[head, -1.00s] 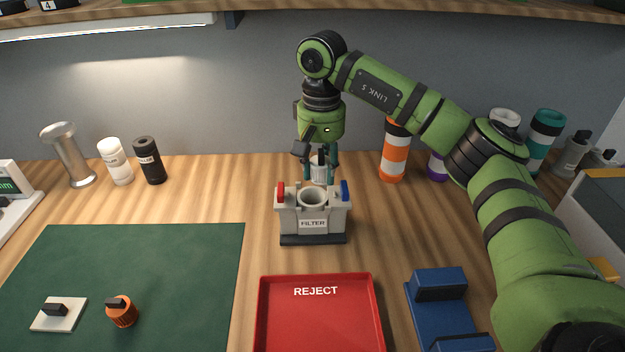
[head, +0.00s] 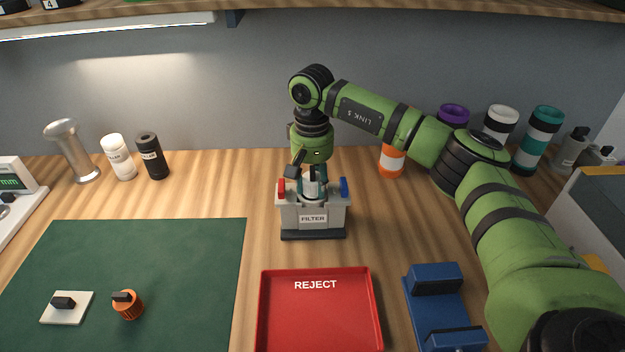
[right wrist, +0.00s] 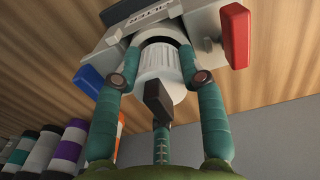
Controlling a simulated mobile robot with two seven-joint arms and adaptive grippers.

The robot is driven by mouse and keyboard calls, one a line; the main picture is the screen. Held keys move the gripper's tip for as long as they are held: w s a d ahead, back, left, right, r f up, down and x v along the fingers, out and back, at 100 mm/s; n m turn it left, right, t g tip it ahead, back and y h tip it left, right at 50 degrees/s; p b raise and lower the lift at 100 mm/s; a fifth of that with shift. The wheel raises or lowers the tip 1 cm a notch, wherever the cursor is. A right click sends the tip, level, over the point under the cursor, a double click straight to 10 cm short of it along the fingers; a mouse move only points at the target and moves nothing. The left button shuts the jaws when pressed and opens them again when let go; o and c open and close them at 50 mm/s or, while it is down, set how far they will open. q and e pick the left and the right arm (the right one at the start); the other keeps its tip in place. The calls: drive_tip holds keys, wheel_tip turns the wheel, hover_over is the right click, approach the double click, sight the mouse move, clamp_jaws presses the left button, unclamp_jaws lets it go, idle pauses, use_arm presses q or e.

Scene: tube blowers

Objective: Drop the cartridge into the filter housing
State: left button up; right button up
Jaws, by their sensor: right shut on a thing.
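The grey filter housing (head: 290,217), labelled FILTER, stands upright on the wooden bench with a red lever on its left and a blue lever on its right. My right gripper (head: 312,183) points down directly over the housing's round opening. It is shut on the white ribbed cartridge (right wrist: 158,68), which has a black grip tab (right wrist: 158,101). In the right wrist view the cartridge's far end is at the opening of the housing (right wrist: 122,38), seemingly partly inside; how deep is hidden. My left gripper is not in view.
A red REJECT tray (head: 318,315) lies in front of the housing, and a blue stand (head: 435,308) is to its right. A green mat (head: 190,255) lies left. An orange-and-white tube (head: 391,162) stands behind on the right. Bench beside the housing is clear.

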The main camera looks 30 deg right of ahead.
sight(312, 169)
drive_tip(key=shift+f, duration=0.35)
drive_tip(key=o, duration=1.1)
drive_tip(key=shift+o, duration=0.2)
drive_tip(key=shift+r, duration=0.5)
wheel_tip(312, 169, up, 11)
drive_tip(key=shift+w+b, duration=0.15)
drive_tip(key=shift+b, duration=0.9)
drive_tip(key=shift+r, duration=0.6)
